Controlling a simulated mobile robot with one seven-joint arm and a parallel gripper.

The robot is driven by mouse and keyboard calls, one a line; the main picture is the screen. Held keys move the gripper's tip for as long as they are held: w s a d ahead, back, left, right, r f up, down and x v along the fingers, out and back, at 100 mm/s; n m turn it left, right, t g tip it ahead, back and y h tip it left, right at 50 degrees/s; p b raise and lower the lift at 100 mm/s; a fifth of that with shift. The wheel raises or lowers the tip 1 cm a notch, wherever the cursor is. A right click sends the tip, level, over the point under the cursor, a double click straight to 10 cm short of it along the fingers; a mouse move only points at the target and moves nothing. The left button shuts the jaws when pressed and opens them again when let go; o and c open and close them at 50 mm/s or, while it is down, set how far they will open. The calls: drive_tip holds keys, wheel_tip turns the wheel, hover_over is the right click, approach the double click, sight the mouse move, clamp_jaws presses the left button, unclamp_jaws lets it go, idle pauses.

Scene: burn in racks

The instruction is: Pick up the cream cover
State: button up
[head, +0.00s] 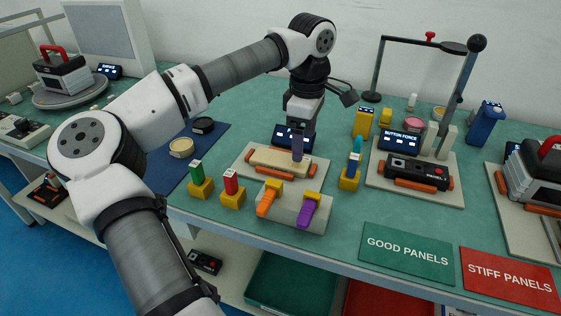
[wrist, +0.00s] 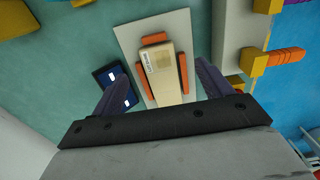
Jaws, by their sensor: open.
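The cream cover (head: 274,161) is a long pale block lying between orange pads on a light base plate (head: 247,179). In the wrist view the cover (wrist: 165,73) bears a small printed label and has orange pads at its end and along both sides. My gripper (head: 298,150) is above the cover, pointing down, and hides part of it in the head view. In the wrist view my gripper's fingers (wrist: 160,85) are open, one on each side of the cover.
A small dark display (head: 293,137) stands behind the plate. Green and red tools in yellow holders (head: 200,188) are at left. A grey block with orange and purple clips (head: 290,208) is in front. A black panel on a button force stand (head: 416,172) is at right.

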sight(306, 164)
drive_tip(key=shift+w+d+f, duration=0.1)
drive_tip(key=shift+d+f, duration=0.05)
drive_tip(key=shift+f, duration=1.6)
drive_tip(key=shift+w+d+f, duration=0.1)
drive_tip(key=shift+d+f, duration=0.05)
drive_tip(key=shift+f, duration=1.55)
drive_tip(key=c, duration=1.1)
